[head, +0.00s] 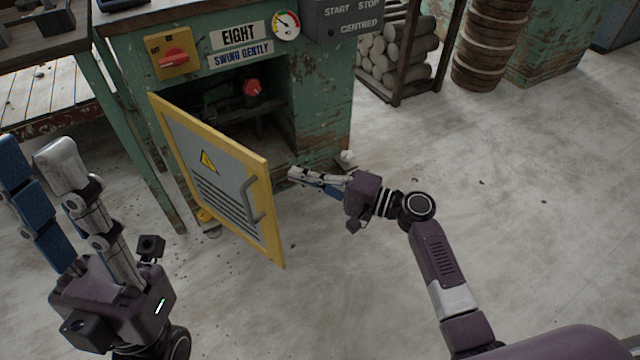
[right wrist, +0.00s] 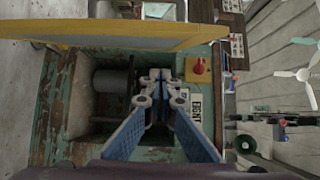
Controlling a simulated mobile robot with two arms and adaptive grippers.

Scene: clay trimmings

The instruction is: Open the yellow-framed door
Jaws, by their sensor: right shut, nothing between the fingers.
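The yellow-framed door (head: 218,165) stands swung out from the green cabinet (head: 325,105), with the dark inside showing behind it. It has a grey panel, a warning triangle, slats and a grey handle (head: 252,200) near its free edge. Its yellow frame also shows in the right wrist view (right wrist: 130,38). My right gripper (head: 293,174) is shut and empty, just right of the door's free edge, on the inner side. Its fingertips (right wrist: 154,78) point towards the cabinet's opening. I cannot tell whether it touches the door. My left gripper (head: 32,145) is open and empty, left of the door.
A red knob (head: 252,87) shows inside the cabinet. Above the opening are a yellow switch box (head: 168,54), a label plate and a gauge (head: 286,25). A rack of grey rolls (head: 398,55) stands behind right. The floor (head: 540,200) on the right is clear.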

